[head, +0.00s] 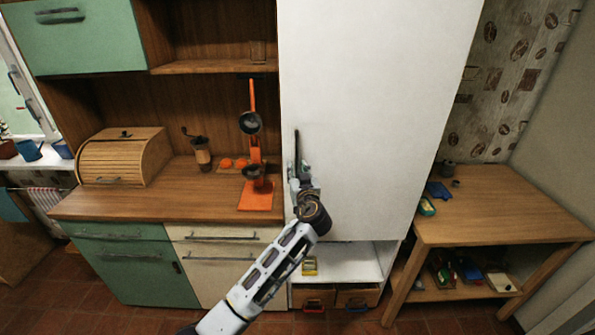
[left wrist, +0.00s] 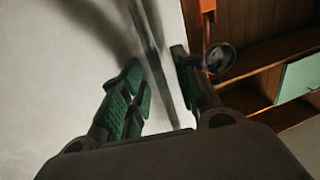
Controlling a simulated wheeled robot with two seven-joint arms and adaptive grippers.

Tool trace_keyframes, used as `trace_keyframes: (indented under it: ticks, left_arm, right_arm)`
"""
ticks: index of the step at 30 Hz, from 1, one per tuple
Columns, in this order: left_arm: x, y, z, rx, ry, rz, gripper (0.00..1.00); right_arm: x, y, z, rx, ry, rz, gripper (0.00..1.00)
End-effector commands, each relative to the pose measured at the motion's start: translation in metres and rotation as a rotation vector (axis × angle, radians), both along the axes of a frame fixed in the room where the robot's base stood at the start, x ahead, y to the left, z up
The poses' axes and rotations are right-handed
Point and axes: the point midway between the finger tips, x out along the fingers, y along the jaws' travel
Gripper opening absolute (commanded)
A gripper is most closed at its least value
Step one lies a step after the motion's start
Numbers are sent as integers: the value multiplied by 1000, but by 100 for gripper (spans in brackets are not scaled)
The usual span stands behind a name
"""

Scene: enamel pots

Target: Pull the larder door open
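The larder door (head: 370,110) is a tall white panel in the middle of the head view and looks closed. Its dark upright bar handle (head: 297,145) is near the door's left edge. My left gripper (head: 299,172) is at the lower part of this handle and hides some of it. In the left wrist view the handle (left wrist: 152,45) runs between the two fingers of my left gripper (left wrist: 160,85). The fingers are apart, with a visible gap between the left finger and the bar. My right gripper is not in view.
Left of the larder, a wooden counter (head: 140,204) holds a bread box (head: 122,158), a grinder (head: 201,153) and an orange stand (head: 256,190). Below the door is an open white niche (head: 345,262) with drawers. A wooden table (head: 500,212) stands to the right.

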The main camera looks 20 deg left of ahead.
Motion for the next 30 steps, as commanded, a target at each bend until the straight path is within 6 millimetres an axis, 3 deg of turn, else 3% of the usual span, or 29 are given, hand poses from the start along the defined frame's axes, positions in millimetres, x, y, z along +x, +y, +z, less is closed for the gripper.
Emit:
trace_keyframes:
  ticks: [7, 14, 30]
  left_arm:
    - [0, 0, 0, 0, 0, 0, 30]
    - [0, 0, 0, 0, 0, 0, 0]
    - [0, 0, -1, 0, 0, 6, 0]
  right_arm:
    - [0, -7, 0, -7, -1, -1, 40]
    - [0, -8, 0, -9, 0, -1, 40]
    - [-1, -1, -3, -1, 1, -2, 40]
